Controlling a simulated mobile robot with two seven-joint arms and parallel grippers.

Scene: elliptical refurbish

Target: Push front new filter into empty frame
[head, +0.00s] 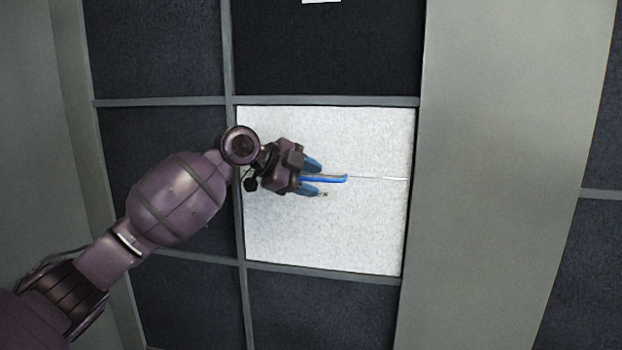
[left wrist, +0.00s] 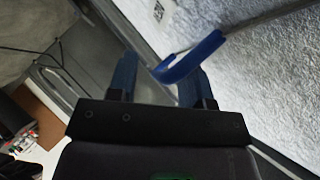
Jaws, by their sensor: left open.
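The new filter (head: 355,235) is a white, speckled square panel in the middle of the head view. It covers one opening of the grey frame (head: 330,101); I cannot tell how deep it sits. A blue handle (head: 338,179) with a thin pale line running right from it is in front of the panel. My left gripper (head: 316,177) is open in front of the panel's left half. Its blue fingers lie on either side of the handle in the head view. In the left wrist view, the handle (left wrist: 190,58) is near the fingertips (left wrist: 158,72), beside the white filter (left wrist: 275,85).
Dark filters (head: 325,45) fill the neighbouring frame openings above, left and below. A wide grey post (head: 500,170) stands to the right. A small white label (head: 321,2) shows at the top edge. Cluttered shelves or boxes (left wrist: 25,135) appear at lower left in the wrist view.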

